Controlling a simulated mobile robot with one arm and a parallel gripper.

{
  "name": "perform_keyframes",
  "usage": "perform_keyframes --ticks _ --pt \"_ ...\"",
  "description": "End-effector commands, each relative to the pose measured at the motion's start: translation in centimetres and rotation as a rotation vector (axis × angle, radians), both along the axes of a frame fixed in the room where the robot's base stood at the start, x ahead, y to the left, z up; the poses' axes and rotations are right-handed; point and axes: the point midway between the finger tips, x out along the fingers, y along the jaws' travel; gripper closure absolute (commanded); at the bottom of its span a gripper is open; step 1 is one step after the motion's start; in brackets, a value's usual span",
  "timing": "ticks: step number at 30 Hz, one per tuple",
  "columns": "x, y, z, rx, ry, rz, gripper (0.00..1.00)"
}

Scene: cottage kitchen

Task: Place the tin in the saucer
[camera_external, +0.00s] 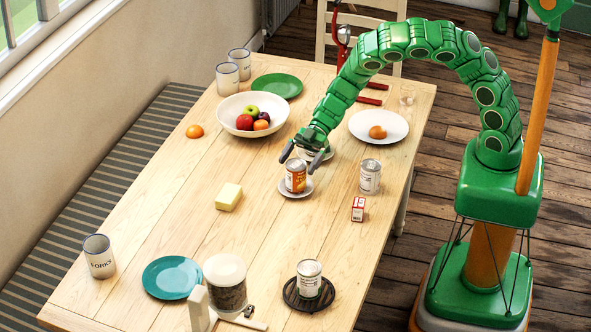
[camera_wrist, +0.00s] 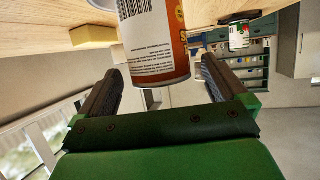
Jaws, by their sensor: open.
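A tin (camera_external: 296,175) with an orange and white label stands upright and appears to rest on a small pale saucer (camera_external: 284,190) near the middle of the table. My gripper (camera_external: 303,157) is open just above and behind the tin, with its fingers apart. In the wrist view, the tin (camera_wrist: 155,40) shows close up, beyond and between the two open fingers (camera_wrist: 155,85). No finger visibly grips it. The wrist view is upside down, so its table is at the top. Most of the saucer is out of that view.
Another tin (camera_external: 370,176) and a small red and white box (camera_external: 358,208) stand to the right. A pale tin (camera_external: 309,279) stands on a black trivet (camera_external: 326,299) in front. A fruit bowl (camera_external: 228,110) and a plate (camera_external: 396,124) stand behind.

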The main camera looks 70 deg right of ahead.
Motion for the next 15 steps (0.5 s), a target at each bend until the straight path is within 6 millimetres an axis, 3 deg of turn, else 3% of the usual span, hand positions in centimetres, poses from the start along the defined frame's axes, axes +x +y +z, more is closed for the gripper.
perform_keyframes --ticks 6,15 --pt "-0.8 -3.7 1.4 -0.003 0.000 -0.004 0.01" --pt "-1.8 -7.4 3.1 -0.002 0.000 -0.001 0.01"
